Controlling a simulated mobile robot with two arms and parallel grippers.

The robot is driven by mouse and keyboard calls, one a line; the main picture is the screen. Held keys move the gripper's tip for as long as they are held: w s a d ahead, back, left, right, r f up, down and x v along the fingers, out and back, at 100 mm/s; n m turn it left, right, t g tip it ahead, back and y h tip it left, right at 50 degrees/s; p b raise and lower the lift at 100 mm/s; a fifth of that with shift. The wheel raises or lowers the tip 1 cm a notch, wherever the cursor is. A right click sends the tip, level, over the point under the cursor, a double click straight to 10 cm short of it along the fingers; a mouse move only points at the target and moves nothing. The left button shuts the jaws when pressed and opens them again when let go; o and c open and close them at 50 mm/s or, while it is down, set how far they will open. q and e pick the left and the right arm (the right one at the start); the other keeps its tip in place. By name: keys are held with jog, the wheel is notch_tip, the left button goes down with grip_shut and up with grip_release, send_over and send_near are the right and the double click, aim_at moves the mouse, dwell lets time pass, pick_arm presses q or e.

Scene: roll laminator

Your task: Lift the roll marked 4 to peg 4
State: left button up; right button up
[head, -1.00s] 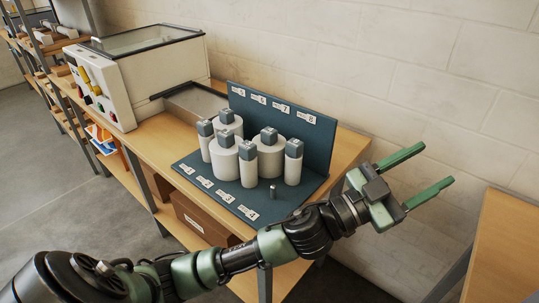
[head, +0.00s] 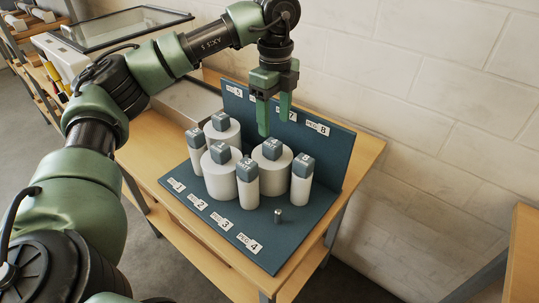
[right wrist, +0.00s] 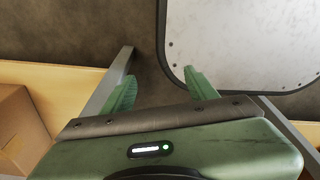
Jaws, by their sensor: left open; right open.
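Several white rolls with blue-grey numbered caps stand upright on a dark blue peg board (head: 318,225). A bare metal peg (head: 278,215) stands at the front right, near the label PEG 4 (head: 249,243). My left gripper (head: 275,126) is open and empty, pointing down, its fingers just above or behind the cap of the wide back-right roll (head: 272,165); contact is unclear. My right gripper (right wrist: 160,80) is open and empty in the right wrist view.
The board's upright back panel (head: 338,150), with more peg labels, stands behind the rolls. The bench edge right of the board is bare. The right wrist view shows a cardboard box (right wrist: 18,130).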

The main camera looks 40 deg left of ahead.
aim_at(273, 142)
pick_arm(q)
jog(key=f, duration=0.1)
jog(key=s+f+p, duration=0.1)
jog(key=f, duration=0.1)
jog(key=shift+s+d+f, duration=0.1)
jog(key=shift+s+d, duration=0.1)
jog(key=shift+d, duration=0.15)
notch_tip(273, 142, down, 3)
jog(key=shift+a+r+p, duration=0.1)
jog(key=shift+a+p, duration=0.05)
jog(key=shift+p, duration=0.5)
jog(key=shift+f, duration=0.6)
grip_shut()
pick_arm(e)
jog(key=shift+s+d+r, duration=0.55)
jog(key=shift+s+d, duration=0.05)
jog(key=shift+s, duration=0.15)
jog(key=shift+s+d+r, duration=0.55)
jog(key=shift+s+d, duration=0.05)
jog(key=shift+s, duration=0.15)
pick_arm(q)
jog(key=shift+r, duration=0.1)
pick_arm(e)
jog(key=shift+a, duration=0.1)
